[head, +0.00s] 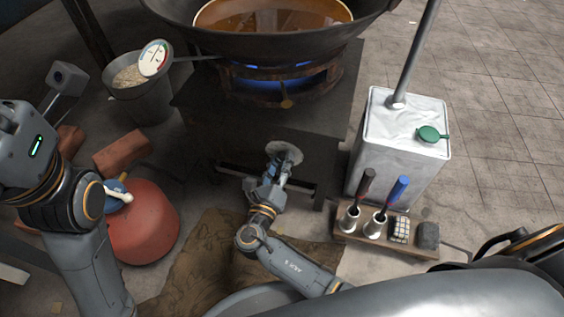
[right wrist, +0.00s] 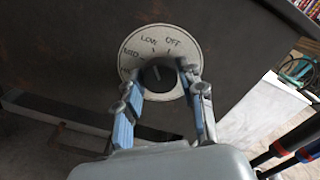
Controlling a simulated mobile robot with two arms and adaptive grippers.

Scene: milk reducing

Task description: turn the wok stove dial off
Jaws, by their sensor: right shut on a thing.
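The stove dial is a black knob (right wrist: 158,76) on a round pale plate (right wrist: 184,44) marked OFF, LOW and MID. The plate also shows in the head view (head: 286,152) on the dark stove front (head: 330,150). My right gripper (head: 279,163) reaches the dial from the front. In the right wrist view its fingers (right wrist: 157,84) are shut on the knob, one on each side. The knob's mark is faint and seems to point up near LOW. Blue flame (head: 280,72) burns under the wok (head: 180,15), which holds brown liquid. My left arm shows at the left, its fingers out of sight.
A white metal can (head: 400,150) and a wooden rack (head: 400,247) with tools stand right of the dial. A red tank (head: 145,225), bricks (head: 122,153) and a pot with a thermometer (head: 154,58) are at left. Tiled floor is clear at far right.

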